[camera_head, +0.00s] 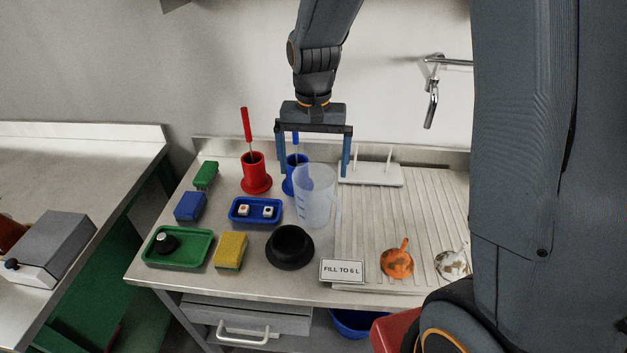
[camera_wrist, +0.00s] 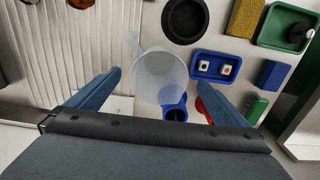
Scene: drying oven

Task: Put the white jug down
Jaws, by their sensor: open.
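The white jug (camera_head: 314,197) is translucent with volume marks and a handle on its right side. It stands upright on the steel worktop at the left edge of the ribbed drainboard. In the wrist view the jug (camera_wrist: 160,76) shows from above, between and beyond the fingers. My gripper (camera_head: 314,172) is open, with its two blue fingers spread wide, above and behind the jug. The gripper also shows in the wrist view (camera_wrist: 160,95), with nothing held between its fingers. I cannot tell whether a finger touches the jug.
A blue holder (camera_head: 289,184) stands close behind the jug, and a red holder (camera_head: 255,176) is left of it. A blue tray (camera_head: 238,219), a black bowl (camera_head: 290,246) and a "FILL TO 6 L" sign (camera_head: 342,271) are nearby. The ribbed drainboard (camera_head: 380,215) has free room.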

